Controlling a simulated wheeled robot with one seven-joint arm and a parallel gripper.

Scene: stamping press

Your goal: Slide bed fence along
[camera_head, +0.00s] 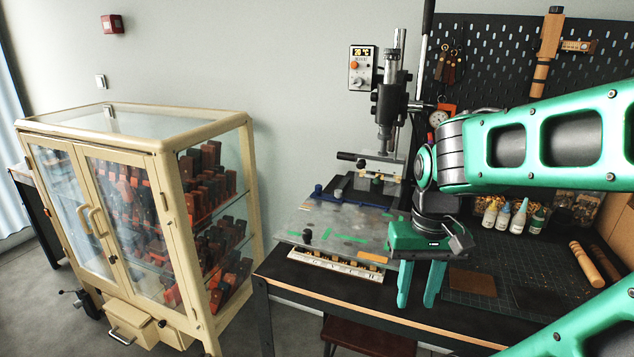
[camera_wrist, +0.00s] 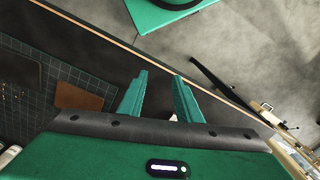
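The stamping press (camera_head: 388,105) stands at the back of the bench against the wall. Its flat grey bed (camera_head: 335,222) reaches toward the front edge. A dark blue bar with a raised knob at its left end, which looks like the bed fence (camera_head: 348,199), lies across the back part of the bed. My gripper (camera_head: 416,302) points down to the right of the bed, near the bench's front edge, apart from the bar. Its two green fingers are spread with nothing between them; they also show in the wrist view (camera_wrist: 160,78). The bar is not seen in the wrist view.
A cream glass cabinet (camera_head: 172,143) stands left of the bench. Green strips and a black knob (camera_head: 307,236) are on the bed. Glue bottles (camera_head: 504,214), a brown leather piece (camera_head: 472,283) and a wooden roller (camera_head: 585,263) lie to the right. A stool (camera_head: 368,337) is below.

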